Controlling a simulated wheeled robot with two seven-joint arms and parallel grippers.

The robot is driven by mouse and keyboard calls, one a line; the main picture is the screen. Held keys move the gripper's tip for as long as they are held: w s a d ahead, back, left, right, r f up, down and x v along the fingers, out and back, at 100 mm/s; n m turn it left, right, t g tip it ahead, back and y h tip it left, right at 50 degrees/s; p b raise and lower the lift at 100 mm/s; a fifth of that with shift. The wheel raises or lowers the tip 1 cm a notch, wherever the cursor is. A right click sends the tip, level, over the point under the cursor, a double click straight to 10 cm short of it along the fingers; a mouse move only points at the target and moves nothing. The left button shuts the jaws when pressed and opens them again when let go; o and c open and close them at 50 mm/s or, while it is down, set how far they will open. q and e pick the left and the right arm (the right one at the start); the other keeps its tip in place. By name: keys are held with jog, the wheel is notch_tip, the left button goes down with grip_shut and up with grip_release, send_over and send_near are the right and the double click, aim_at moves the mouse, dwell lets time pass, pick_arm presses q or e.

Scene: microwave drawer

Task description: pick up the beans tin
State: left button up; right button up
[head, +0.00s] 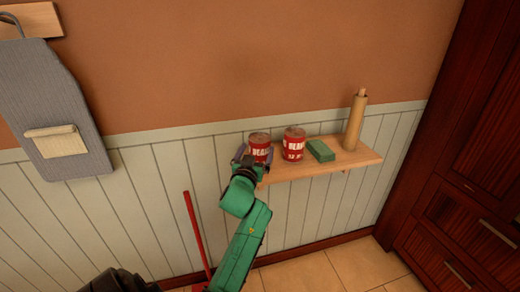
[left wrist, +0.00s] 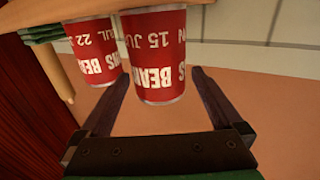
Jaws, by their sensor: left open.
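Two red beans tins stand side by side on a wooden wall shelf (head: 330,166). The left tin (head: 259,142) is at the shelf's left end; in the left wrist view (left wrist: 155,50) its label reads BEANS 15 JUN. The other tin (head: 294,144) stands to its right; in the left wrist view (left wrist: 95,50) its label reads BEANS 22 JUL. My left gripper (head: 255,160) is open at the left tin. In the left wrist view its dark fingers (left wrist: 160,82) lie on either side of this tin. Contact cannot be told. My right gripper is not in view.
A red pole (head: 196,232) stands below left. A grey ironing board (head: 45,110) hangs at left. Dark wooden cabinets (head: 470,190) stand at right.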

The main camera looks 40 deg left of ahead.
pick_arm(q)
jog(key=x, duration=0.4)
jog(key=shift+w, duration=0.2)
jog(key=shift+s+d+r, duration=0.1)
jog(key=shift+s+r, duration=0.05)
jog(key=c, duration=0.4)
grip_shut()
notch_tip(320, 180, up, 20)
jog(key=p, duration=0.1)
